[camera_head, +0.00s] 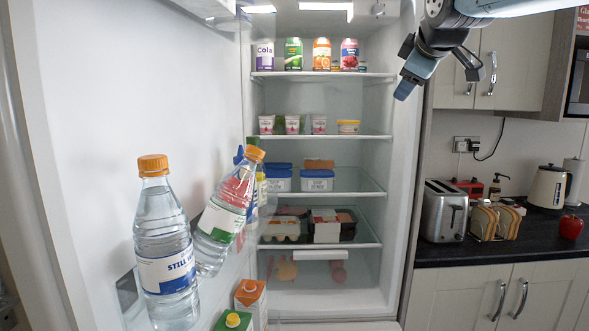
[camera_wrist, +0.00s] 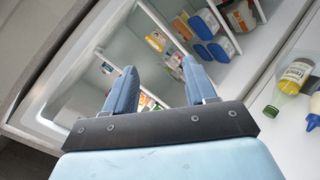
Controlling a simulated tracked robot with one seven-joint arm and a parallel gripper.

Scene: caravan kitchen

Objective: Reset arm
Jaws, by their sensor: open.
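My gripper (camera_head: 438,72) hangs at the upper right of the head view, in front of the fridge's right edge and the wall cupboard. In the wrist view my gripper (camera_wrist: 160,85) shows two blue fingers spread apart with nothing between them. Beyond the fingers is the open fridge (camera_wrist: 150,35) with its shelves. The same open fridge (camera_head: 412,200) fills the middle of the head view, and its door (camera_head: 85,95) stands open at the left.
The door holds a water bottle (camera_head: 166,245), a tilted bottle (camera_head: 222,222) and cartons (camera_head: 250,298). Fridge shelves (camera_head: 325,136) carry cans, pots and boxes. On the right, the counter (camera_head: 470,253) bears a toaster (camera_head: 444,212), toast rack (camera_head: 494,220), kettle (camera_head: 547,187) and red apple (camera_head: 570,227).

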